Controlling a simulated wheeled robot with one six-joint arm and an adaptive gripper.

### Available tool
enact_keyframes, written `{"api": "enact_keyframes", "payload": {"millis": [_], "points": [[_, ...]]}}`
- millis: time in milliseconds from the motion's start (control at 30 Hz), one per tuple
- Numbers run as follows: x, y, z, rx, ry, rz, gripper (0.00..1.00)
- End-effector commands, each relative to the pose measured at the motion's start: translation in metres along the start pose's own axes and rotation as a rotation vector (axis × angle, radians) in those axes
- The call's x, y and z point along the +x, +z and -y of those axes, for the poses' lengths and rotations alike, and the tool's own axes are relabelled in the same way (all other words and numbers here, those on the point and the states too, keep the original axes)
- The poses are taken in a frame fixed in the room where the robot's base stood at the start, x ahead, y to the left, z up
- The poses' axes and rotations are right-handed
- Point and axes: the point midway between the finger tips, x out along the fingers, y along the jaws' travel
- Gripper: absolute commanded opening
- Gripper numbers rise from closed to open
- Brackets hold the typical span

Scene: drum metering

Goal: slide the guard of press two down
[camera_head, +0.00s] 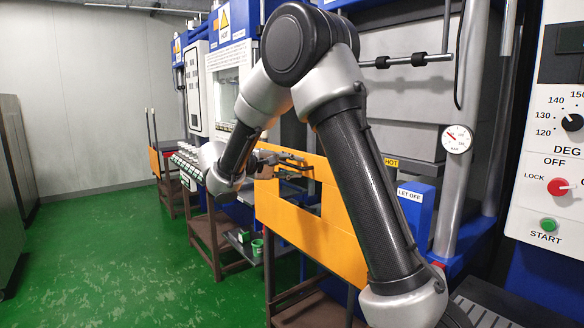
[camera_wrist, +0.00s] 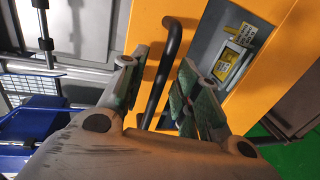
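The nearer orange guard (camera_head: 322,238) stands upright in front of the near press, and its window opening shows below my gripper. It also fills much of the wrist view (camera_wrist: 272,76). A black bar handle (camera_wrist: 168,68) is on its face. My gripper (camera_head: 284,163) is at the upper part of this guard. In the wrist view my gripper (camera_wrist: 158,92) is open, with the handle between its two fingers. I see gaps beside the handle, and no clear grip on it. My arm hides part of the guard in the head view.
A control panel (camera_head: 551,150) with knobs and a pressure gauge (camera_head: 457,139) are on the right. A blue LET OFF box (camera_head: 411,212) is behind my arm. Another orange guard (camera_head: 156,161) stands further left. Green floor (camera_head: 95,250) is clear at the left.

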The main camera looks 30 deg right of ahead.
Motion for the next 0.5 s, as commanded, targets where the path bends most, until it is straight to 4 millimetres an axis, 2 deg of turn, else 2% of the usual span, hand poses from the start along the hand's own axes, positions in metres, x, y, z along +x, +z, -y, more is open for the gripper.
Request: {"api": "enact_keyframes", "payload": {"millis": [300, 467, 500], "points": [[0.0037, 0.0, 0.0003, 0.0, -0.001, 0.0, 0.3], [0.0036, 0.0, 0.0002, -0.001, -0.001, 0.0, 0.01], [0.0036, 0.0, 0.0002, -0.001, -0.001, 0.0, 0.0]]}}
